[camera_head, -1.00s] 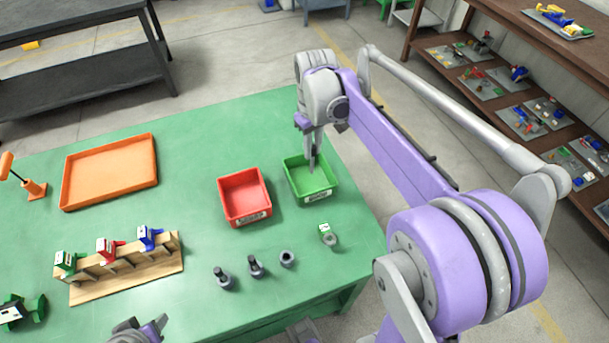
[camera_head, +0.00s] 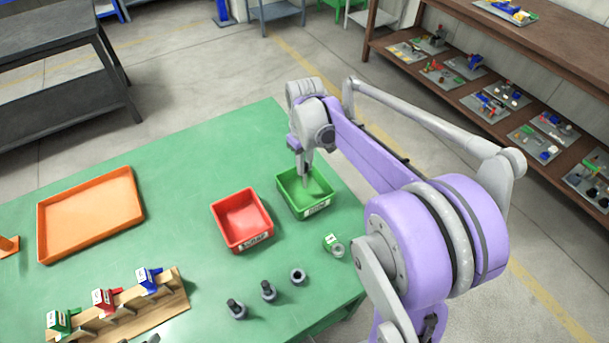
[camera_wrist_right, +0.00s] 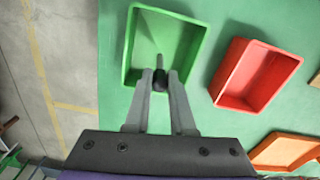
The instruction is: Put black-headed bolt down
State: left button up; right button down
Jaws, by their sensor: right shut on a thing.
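My right gripper (camera_head: 305,177) is over the green bin (camera_head: 290,204), pointing down into it. In the right wrist view, the fingertips (camera_wrist_right: 161,79) are shut on the black-headed bolt (camera_wrist_right: 160,77). The bolt's dark head is between the tips, and its thin grey shank points into the green bin (camera_wrist_right: 129,45). Whether the bolt touches the bin floor I cannot tell. The bin otherwise looks empty. My left gripper is not clearly in view.
A red bin (camera_head: 242,222) stands just left of the green one. Two dark bolts (camera_head: 236,310) (camera_head: 268,291), a nut (camera_head: 298,276) and a green-and-white piece (camera_head: 331,242) stand nearer the front edge. An orange tray (camera_head: 90,212) and a wooden rack (camera_head: 172,303) are at left.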

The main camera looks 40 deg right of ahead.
aim_at(305, 187)
jog(key=shift+f, duration=1.95)
jog(key=shift+a+f, duration=0.1)
jog(key=shift+f, duration=0.05)
jog(key=c, duration=0.8)
grip_release()
jog(key=shift+o, duration=0.2)
notch_tip(305, 187, up, 12)
jog(key=shift+f, duration=0.1)
jog(key=shift+a+r, duration=0.2)
jog(key=shift+r, duration=0.05)
jog(key=s+a+f+t, duration=0.2)
jog(key=s+a+f, duration=0.3)
jog(key=s+a, duration=0.2)
jog(key=s+a+f+t, duration=0.3)
jog(key=s+a+f, duration=0.2)
jog(key=s+a, duration=0.3)
jog(key=shift+s+a+m, duration=0.15)
jog(key=shift+a+m, duration=0.05)
jog(key=shift+m, duration=0.1)
